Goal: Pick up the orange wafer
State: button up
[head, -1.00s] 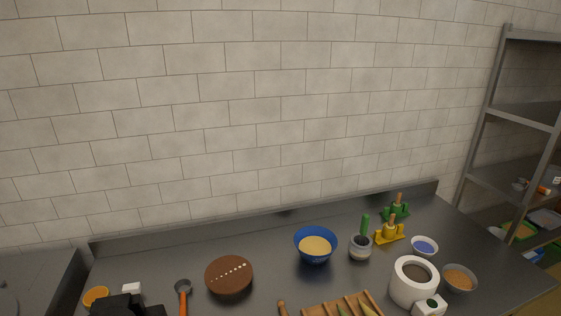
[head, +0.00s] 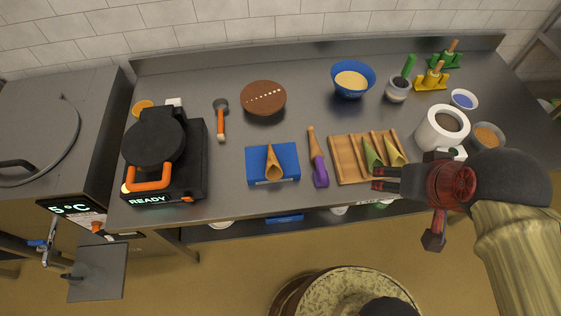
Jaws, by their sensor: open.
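A round, flat orange disc, which looks like the orange wafer (head: 143,106), lies at the back left of the steel counter. It is behind the black waffle iron (head: 152,150) and beside a small white block (head: 174,103). The iron's top hides part of the area near it. My gripper (head: 376,178) is at the right, over the front edge of the wooden rack, with its fingers pointing left. It is open and empty, far from the orange disc.
A cone lies on a blue box (head: 290,172). Bowls and a white pot (head: 440,130) are at the right.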

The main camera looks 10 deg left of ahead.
aim_at(273, 172)
jog(key=i+l, duration=0.15)
jog(key=i, duration=0.15)
jog(key=i+l+u, duration=0.1)
jog(key=i, duration=0.2)
jog(key=u, duration=1.65)
